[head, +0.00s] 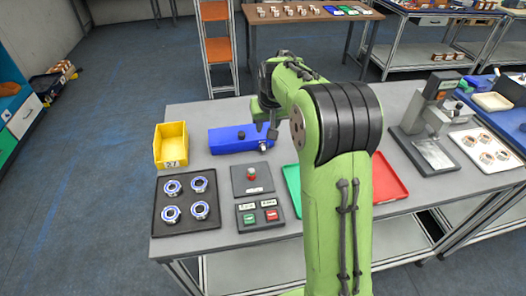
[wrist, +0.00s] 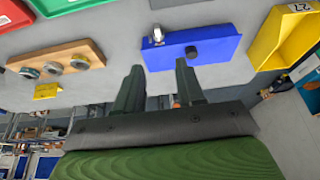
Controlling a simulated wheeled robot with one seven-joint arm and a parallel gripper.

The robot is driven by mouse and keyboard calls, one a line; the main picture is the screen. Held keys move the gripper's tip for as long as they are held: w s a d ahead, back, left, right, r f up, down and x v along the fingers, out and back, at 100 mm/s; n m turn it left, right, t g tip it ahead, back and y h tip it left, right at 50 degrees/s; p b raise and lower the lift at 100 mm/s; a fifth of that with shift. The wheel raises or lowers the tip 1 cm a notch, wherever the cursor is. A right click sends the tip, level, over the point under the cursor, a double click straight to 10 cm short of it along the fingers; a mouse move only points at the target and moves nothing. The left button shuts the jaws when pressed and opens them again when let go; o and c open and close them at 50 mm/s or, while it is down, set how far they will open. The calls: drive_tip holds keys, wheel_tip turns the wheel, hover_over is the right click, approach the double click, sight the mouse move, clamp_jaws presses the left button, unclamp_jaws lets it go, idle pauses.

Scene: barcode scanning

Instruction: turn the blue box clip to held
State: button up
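The blue box (head: 226,140) lies on the grey workbench, right of the yellow bin. It has a black knob (head: 241,134) on top and a small silver clip (head: 263,146) at its right end. The wrist view shows the blue box (wrist: 213,44) from the opposite side, with the black knob (wrist: 192,52) and the silver clip (wrist: 157,36); I cannot tell the clip's setting. My gripper (wrist: 159,70) is open and empty, its two dark fingers apart from the box and pointing towards its clip end. In the head view my arm partly hides the gripper.
A yellow bin (head: 171,143) stands left of the box. A black tray of rings (head: 186,223), a red-button box (head: 250,189) and a two-button panel (head: 259,227) lie in front. A wooden board with rings (wrist: 54,62) shows in the wrist view. A red tray (head: 390,184) is right.

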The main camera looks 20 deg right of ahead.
sight(265, 148)
drive_tip(key=x, duration=1.2)
drive_tip(key=b+x, duration=0.1)
drive_tip(key=x, duration=0.5)
drive_tip(key=shift+w+d, duration=0.15)
drive_tip(key=shift+d, duration=0.25)
clamp_jaws()
drive_tip(key=shift+d, duration=0.1)
drive_tip(key=shift+s+d+f+m+y+b, duration=0.1)
drive_tip(key=shift+m+y+b, duration=0.05)
drive_tip(key=shift+y, duration=0.35)
drive_tip(key=shift+s+d+f+m+y+b, duration=0.1)
drive_tip(key=shift+d+m+y+b, duration=0.05)
drive_tip(key=shift+y, duration=0.35)
drive_tip(key=shift+d+m+t+y, duration=0.15)
drive_tip(key=shift+m+t+y, duration=0.1)
drive_tip(key=shift+y, duration=0.6)
drive_tip(key=shift+d+m+t+y, duration=0.15)
drive_tip(key=shift+t+y, duration=0.1)
drive_tip(key=shift+y, duration=0.6)
